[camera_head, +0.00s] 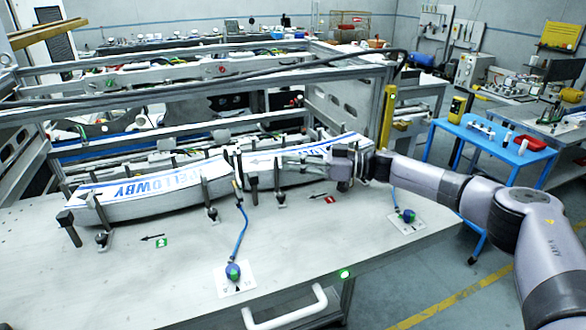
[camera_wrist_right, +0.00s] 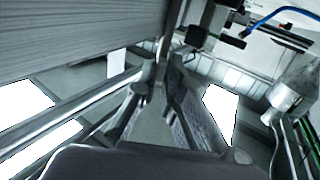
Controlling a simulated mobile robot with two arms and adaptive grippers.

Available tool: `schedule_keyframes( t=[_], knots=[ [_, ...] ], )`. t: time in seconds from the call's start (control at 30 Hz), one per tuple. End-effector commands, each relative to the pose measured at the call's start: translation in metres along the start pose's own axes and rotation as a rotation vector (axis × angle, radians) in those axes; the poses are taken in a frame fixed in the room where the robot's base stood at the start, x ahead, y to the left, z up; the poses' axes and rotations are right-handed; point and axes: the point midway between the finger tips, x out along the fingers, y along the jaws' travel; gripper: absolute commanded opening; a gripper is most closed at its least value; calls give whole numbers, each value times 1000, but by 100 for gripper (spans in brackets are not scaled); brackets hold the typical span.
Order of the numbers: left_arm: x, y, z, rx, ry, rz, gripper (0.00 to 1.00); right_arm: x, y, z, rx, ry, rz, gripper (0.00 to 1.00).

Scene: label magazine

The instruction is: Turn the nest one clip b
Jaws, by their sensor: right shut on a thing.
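My right gripper (camera_head: 312,157) reaches in from the right over the right part of the nest. In the right wrist view its long fingers (camera_wrist_right: 162,78) come together on a small dark piece, which looks like a clip. The exact contact is hard to see. My left gripper is not in view.
A blue hose runs to a blue-green knob (camera_head: 233,271) on a white plate. A second knob (camera_head: 406,215) sits at the right. Green (camera_head: 162,243) and red (camera_head: 330,200) arrow markers lie in front of the nest. Metal frame rails (camera_head: 200,95) cross behind it.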

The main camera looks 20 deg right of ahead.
Motion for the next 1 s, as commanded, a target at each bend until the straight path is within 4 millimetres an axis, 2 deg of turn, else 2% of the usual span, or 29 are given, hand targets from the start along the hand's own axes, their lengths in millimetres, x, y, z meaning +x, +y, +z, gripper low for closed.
schedule_keyframes(
  t=[0.03,0.1,0.4,1.0],
  knots=[
    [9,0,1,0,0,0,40,1,3,2,-3,4,-19,0],
    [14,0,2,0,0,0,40,1,4,2,-2,4,-50,0],
    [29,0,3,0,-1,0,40,1,6,0,-2,5,-135,0],
    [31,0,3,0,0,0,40,2,7,-2,-1,6,-160,0]
  ],
)
